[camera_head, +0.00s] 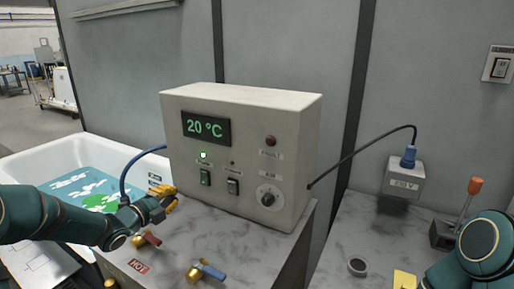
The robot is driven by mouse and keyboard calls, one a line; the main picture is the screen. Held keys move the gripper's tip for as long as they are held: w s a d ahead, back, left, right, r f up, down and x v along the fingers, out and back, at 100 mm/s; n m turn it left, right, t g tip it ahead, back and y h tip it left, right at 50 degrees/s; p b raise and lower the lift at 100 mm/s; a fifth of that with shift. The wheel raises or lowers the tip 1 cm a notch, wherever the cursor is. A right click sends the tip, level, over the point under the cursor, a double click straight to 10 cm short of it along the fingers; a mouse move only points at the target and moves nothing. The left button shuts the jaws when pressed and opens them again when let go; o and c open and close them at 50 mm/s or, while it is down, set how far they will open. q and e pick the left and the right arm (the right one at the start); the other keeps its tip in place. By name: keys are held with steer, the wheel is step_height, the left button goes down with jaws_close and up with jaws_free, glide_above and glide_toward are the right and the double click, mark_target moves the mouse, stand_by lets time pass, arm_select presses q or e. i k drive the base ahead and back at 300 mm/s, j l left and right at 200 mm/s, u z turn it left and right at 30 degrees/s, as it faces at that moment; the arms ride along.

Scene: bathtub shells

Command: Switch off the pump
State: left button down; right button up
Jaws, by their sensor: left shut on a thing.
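The light grey control box (180,135) stands on the marble counter, its display reading 20 °C in green. Its front has a green rocker switch (205,178), a dark rocker switch (233,187), a red-brown round lamp (270,141) marked FAULT and a round knob (268,198). The small labels are too blurred to tell which control is the pump's. My left gripper (168,198), with yellow fingers, is low at the box's left front corner, left of the switches. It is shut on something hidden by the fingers. My right arm shows at the right edge; its gripper is out of view.
A blue hose (124,183) curves from the box's left side beside my left gripper. Red-handled (145,239) and blue-handled (208,271) valves stand in front. A white tub (40,156) is at left. A black cable runs to a grey 230 V socket (404,180); an orange-topped lever (474,187) stands right.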

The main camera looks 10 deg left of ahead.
mark_target(203, 176)
steer(key=k+j, duration=0.25)
steer(key=k, duration=0.2)
steer(key=k+j, duration=0.25)
steer(key=k, duration=0.25)
